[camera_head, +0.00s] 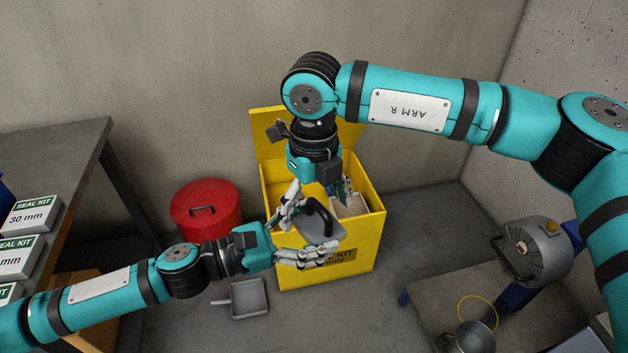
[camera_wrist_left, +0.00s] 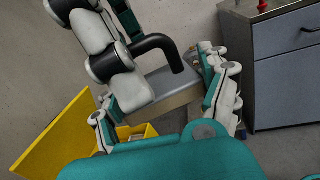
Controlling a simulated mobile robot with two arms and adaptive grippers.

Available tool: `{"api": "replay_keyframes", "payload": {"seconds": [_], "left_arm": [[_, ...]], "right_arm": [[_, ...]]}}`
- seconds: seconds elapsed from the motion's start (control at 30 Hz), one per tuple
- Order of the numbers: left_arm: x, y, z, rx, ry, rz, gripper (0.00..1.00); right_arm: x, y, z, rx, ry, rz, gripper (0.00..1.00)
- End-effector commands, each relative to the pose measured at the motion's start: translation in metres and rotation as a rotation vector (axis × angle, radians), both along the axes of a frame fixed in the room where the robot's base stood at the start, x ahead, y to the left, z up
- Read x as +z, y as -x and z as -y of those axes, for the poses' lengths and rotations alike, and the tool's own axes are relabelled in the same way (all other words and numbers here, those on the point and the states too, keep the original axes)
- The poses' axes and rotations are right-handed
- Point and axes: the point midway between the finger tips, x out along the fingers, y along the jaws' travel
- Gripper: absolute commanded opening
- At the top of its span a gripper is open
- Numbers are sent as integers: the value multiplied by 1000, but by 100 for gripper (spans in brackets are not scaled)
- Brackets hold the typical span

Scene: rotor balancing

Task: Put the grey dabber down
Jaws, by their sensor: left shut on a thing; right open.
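The grey dabber, a flat grey block with a black curved handle, shows in the head view (camera_head: 318,229) over the front part of the open yellow bin (camera_head: 366,248). My left gripper (camera_head: 312,236) is shut on the dabber, with fingers on either side of the block. The left wrist view shows the dabber's grey body (camera_wrist_left: 165,88) between the left fingers (camera_wrist_left: 165,100), its black handle uppermost. My right gripper (camera_head: 320,194) is open, pointing down over the bin close behind the handle. I cannot tell whether it touches the dabber.
A pale item (camera_head: 352,207) lies inside the bin. A red lidded drum (camera_head: 207,212) stands left of it, and a grey pan (camera_head: 250,299) lies on the floor in front. A shelf with seal kit boxes (camera_head: 28,217) is at left. A grey machine (camera_head: 533,250) is at right.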

Motion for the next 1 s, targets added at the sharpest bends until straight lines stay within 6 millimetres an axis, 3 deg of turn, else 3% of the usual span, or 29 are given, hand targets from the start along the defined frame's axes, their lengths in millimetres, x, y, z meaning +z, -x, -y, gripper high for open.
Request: {"api": "replay_keyframes", "payload": {"seconds": [0.2, 0.6, 1.0], "left_arm": [[0, 0, 0, 0, 1, 0, 23], [0, 0, 0, 0, 1, 0, 23], [1, 0, 0, 0, 0, 1, 23]], "right_arm": [[-27, 0, 0, 0, -2, -1, 89], [-34, 0, 0, 0, -1, 0, 89], [-34, 1, -1, 3, -3, -1, 38]]}}
